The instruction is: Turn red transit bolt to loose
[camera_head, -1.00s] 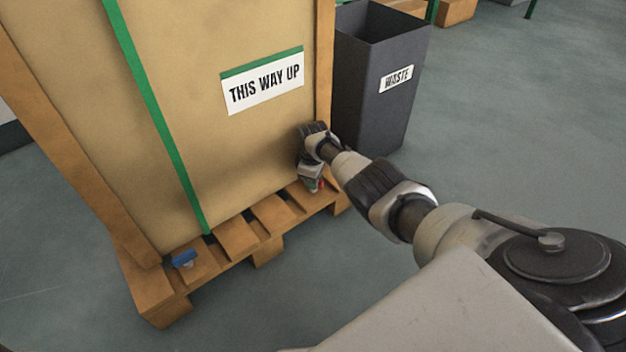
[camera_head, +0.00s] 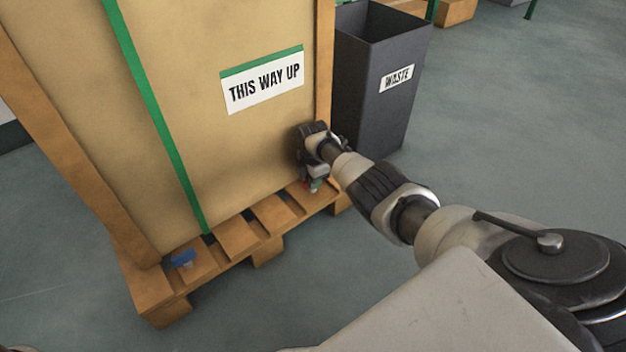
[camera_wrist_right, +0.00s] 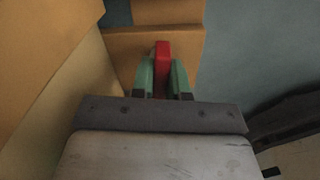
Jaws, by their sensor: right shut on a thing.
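The red transit bolt (camera_wrist_right: 162,58) shows in the right wrist view as a red handle between two green fingertips. My right gripper (camera_wrist_right: 162,75) is shut on it, one finger on each side. In the head view my right gripper (camera_head: 314,184) is low at the right end of the pallet, pointing down, with only a small bit of red showing beside the fingers. The bolt's lower part is hidden. My left gripper is not in view.
A tall crate (camera_head: 215,150) labelled THIS WAY UP stands on a wooden pallet (camera_head: 238,238), close beside my right gripper. A blue-handled bolt (camera_head: 184,258) sits at the pallet's left end. A grey waste bin (camera_head: 385,110) stands behind my right arm. Floor at right is clear.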

